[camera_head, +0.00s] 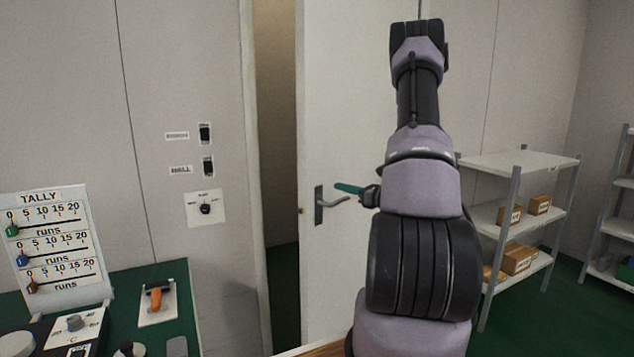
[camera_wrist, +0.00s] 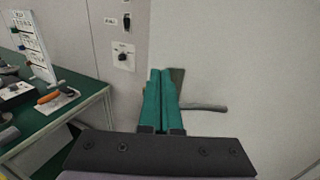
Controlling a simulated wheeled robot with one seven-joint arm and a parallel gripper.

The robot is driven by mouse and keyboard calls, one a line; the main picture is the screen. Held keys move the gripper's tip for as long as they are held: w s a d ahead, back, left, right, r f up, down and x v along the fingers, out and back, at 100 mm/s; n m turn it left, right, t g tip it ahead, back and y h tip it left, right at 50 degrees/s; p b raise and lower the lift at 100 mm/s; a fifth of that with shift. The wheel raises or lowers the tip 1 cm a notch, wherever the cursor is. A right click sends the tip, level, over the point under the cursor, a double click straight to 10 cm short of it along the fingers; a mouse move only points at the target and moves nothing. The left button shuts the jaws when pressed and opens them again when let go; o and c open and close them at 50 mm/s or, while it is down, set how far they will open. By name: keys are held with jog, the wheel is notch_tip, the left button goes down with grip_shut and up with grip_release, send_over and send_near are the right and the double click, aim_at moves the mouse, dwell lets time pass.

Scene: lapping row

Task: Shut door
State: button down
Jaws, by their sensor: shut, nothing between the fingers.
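The pale door (camera_head: 340,120) stands ajar in the head view, with a gap (camera_head: 278,150) between its left edge and the frame (camera_head: 253,150). A grey lever handle (camera_head: 332,200) with a dark plate is on the door near that edge. My gripper (camera_head: 348,188) has green fingers and is just above and right of the lever; contact cannot be told. In the wrist view the fingers (camera_wrist: 163,90) are shut and empty, pointing towards the door (camera_wrist: 250,60). They partly hide the handle plate, and the lever (camera_wrist: 205,107) sticks out to their right.
A green-topped bench (camera_head: 130,300) with a tally board (camera_head: 52,245) and tools stands at the left. Switches and a dial (camera_head: 205,208) are on the wall left of the door. Shelving (camera_head: 520,163) with boxes stands at the right.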

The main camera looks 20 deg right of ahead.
aim_at(311, 179)
jog(key=x, duration=1)
jog(key=shift+w+a, duration=0.15)
jog(key=shift+w, duration=0.05)
